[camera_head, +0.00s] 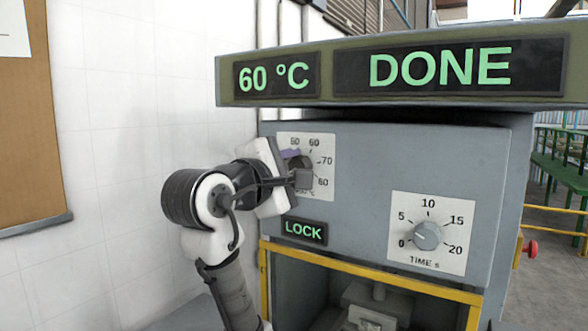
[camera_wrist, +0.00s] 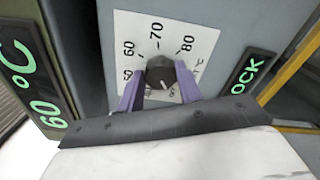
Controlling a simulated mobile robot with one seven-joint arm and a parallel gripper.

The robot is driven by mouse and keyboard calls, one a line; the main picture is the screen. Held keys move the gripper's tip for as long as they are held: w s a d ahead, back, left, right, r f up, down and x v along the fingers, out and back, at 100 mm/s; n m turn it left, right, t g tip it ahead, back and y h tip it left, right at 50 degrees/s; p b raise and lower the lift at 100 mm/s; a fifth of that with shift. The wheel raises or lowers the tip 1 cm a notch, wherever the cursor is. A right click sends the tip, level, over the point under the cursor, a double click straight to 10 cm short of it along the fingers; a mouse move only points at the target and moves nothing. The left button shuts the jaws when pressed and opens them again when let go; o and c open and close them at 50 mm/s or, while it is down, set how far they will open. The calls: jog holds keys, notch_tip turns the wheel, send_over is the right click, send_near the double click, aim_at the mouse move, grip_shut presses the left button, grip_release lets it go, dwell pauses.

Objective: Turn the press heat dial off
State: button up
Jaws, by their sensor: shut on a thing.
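The press heat dial (camera_wrist: 161,72) is a dark round knob on a white scale plate (camera_wrist: 208,38) marked 50, 60, 70 and 80, with °C beside it. In the wrist view my gripper (camera_wrist: 159,82) has its two purple fingers on either side of the knob, shut on it. A small pale mark shows at the knob's lower edge, but the setting is hard to read. In the head view my gripper (camera_head: 298,168) reaches the plate (camera_head: 324,182) from the left and hides part of the dial and scale.
The press display (camera_head: 420,72) reads 60 °C and DONE. A green LOCK sign (camera_head: 304,231) sits below the heat dial. A time dial (camera_head: 427,235) is at the right, its pointer near 0. A yellow frame (camera_head: 370,279) edges the opening below. A white wall stands left.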

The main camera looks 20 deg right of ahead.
jog(key=o, duration=1)
jog(key=shift+b+v, duration=2.6)
jog(key=shift+v, duration=4.3)
